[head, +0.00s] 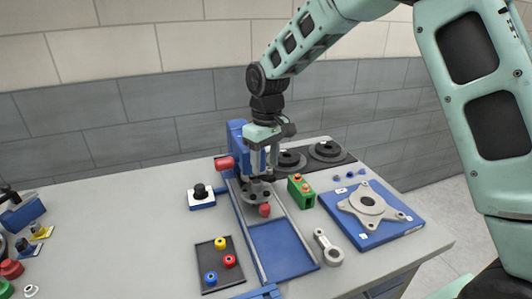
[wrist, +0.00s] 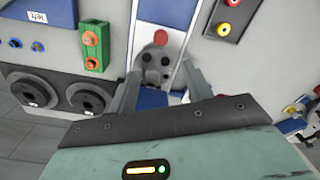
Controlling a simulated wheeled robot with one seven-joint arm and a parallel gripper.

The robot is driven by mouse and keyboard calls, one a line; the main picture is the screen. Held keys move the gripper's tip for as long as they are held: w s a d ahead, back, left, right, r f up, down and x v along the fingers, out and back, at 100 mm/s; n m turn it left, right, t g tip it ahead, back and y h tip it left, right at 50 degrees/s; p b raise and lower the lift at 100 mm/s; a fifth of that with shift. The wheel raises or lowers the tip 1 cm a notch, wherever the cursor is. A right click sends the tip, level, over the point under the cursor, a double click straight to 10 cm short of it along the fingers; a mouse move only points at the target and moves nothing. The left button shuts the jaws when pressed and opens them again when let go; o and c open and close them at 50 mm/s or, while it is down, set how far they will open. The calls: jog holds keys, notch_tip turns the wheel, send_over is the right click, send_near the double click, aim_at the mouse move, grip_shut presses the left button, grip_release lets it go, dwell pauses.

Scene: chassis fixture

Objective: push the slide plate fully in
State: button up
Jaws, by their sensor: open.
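The slide plate, as far as I can tell, is the grey rounded plate (head: 248,209) with dark holes and a red knob (head: 265,210) at its near end. It sits between the pale rails of the blue-bedded track (head: 283,248), towards the far end by the blue fixture body (head: 237,135). The plate also shows in the wrist view (wrist: 153,62), with its red knob (wrist: 161,37) above it. My gripper (head: 258,176) points down over the plate, open. In the wrist view its two fingers (wrist: 162,85) stand apart on either side of the plate's lower part. Contact cannot be told.
A green block (head: 301,192) with orange knobs stands close right of the track. A grey link (head: 328,248) and a blue tray (head: 398,224) with a grey flange lie further right. A black tray (head: 210,278) with coloured knobs lies left. The table's left middle is clear.

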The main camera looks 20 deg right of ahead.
notch_tip(320, 180, up, 3)
jog(key=shift+d+r, duration=0.1)
jog(key=shift+r, duration=0.1)
dwell(0.4)
jog(key=s+a+r+n, duration=0.1)
jog(key=s+a, duration=0.3)
jog(key=s, duration=0.4)
jog(key=s+a, duration=0.4)
jog(key=s, duration=0.4)
jog(key=s+d+f+n, duration=0.1)
jog(key=s+f, duration=0.1)
jog(key=s, duration=1.4)
jog(key=shift+s, duration=0.35)
